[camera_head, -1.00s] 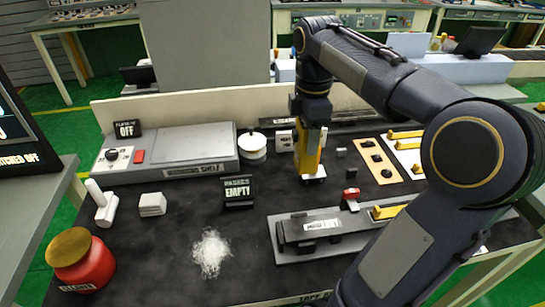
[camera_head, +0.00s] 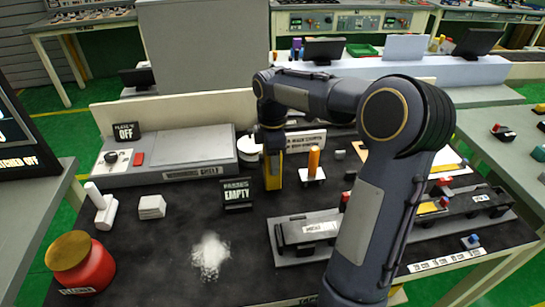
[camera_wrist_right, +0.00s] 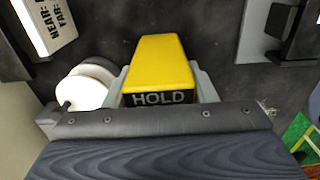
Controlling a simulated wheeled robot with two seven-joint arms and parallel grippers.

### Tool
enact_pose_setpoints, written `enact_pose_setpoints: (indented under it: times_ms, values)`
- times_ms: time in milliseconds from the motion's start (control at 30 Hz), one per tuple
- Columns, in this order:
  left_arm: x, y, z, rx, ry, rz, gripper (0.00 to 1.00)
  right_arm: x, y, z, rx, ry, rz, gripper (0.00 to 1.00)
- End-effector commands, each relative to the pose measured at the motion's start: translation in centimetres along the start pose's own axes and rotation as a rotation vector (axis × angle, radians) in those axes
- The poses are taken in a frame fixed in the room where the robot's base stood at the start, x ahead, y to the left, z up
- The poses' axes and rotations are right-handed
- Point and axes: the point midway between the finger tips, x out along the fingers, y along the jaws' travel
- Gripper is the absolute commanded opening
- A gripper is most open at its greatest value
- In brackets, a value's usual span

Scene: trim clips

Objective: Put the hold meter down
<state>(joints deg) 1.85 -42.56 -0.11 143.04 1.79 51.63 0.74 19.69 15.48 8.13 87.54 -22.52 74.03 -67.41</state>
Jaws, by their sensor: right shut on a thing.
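The hold meter is a yellow block with a dark label reading HOLD, seen in the right wrist view (camera_wrist_right: 160,65). My right gripper (camera_wrist_right: 163,88) is shut on it, with a grey finger on each side. In the head view the yellow meter (camera_head: 272,172) hangs upright below my right wrist, just right of the small sign reading EMPTY. Its lower end is close to the dark bench mat (camera_head: 180,245); I cannot tell whether it touches. My left gripper is not in view.
An orange cylinder on a white base (camera_head: 313,165) stands right of the meter. A white spool (camera_head: 248,150) is behind left, and the EMPTY sign (camera_head: 237,193) is close left. A grey fixture (camera_head: 300,235) lies in front. White powder (camera_head: 210,255) lies front left.

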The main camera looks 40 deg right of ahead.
Motion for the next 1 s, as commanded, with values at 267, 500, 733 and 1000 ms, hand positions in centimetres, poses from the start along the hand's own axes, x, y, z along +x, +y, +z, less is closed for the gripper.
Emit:
enact_pose_setpoints:
  times_ms: [267,500,733,1000]
  values:
    - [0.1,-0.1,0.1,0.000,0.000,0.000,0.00,0.2,0.0,0.0,0.000,0.000,0.001,0.29]
    - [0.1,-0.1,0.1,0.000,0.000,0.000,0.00,0.2,0.0,0.0,0.000,0.000,0.000,0.73]
    - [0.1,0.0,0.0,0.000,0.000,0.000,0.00,0.2,0.0,0.0,0.000,0.000,0.000,0.73]
    - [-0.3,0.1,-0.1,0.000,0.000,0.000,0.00,-3.0,0.1,0.0,0.000,0.001,0.005,0.73]
